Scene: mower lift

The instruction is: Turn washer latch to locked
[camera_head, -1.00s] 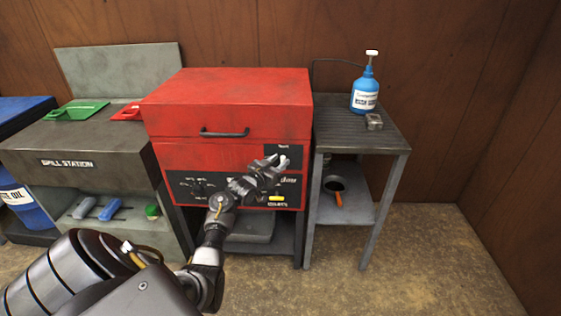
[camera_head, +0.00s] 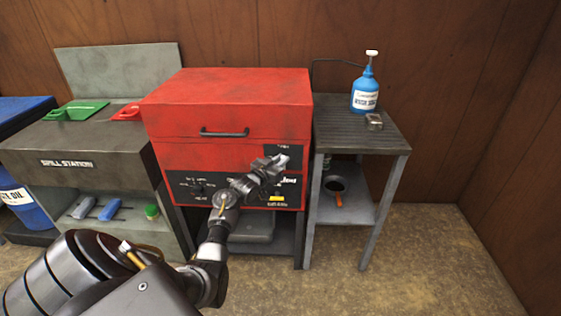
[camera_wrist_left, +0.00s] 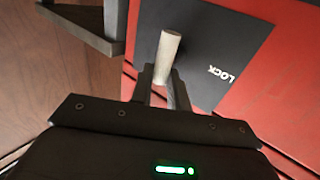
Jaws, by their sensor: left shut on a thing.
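The red parts washer (camera_head: 228,105) stands at the middle of the head view with its lid down. The latch is a pale rod-like handle (camera_wrist_left: 168,55) in the left wrist view, standing in front of a dark plate (camera_wrist_left: 205,45) marked LOCK. My left gripper (camera_head: 278,162) is at the upper right of the washer's front panel. In the left wrist view my left gripper (camera_wrist_left: 162,88) is shut on the latch handle. The handle's base and pivot are hidden by the fingers. My right gripper is not in view.
A grey side table (camera_head: 395,136) with a blue pump bottle (camera_head: 365,92) and a small metal block (camera_head: 374,121) stands right of the washer. A grey spill station (camera_head: 75,150) stands at the left. The floor at front right is clear.

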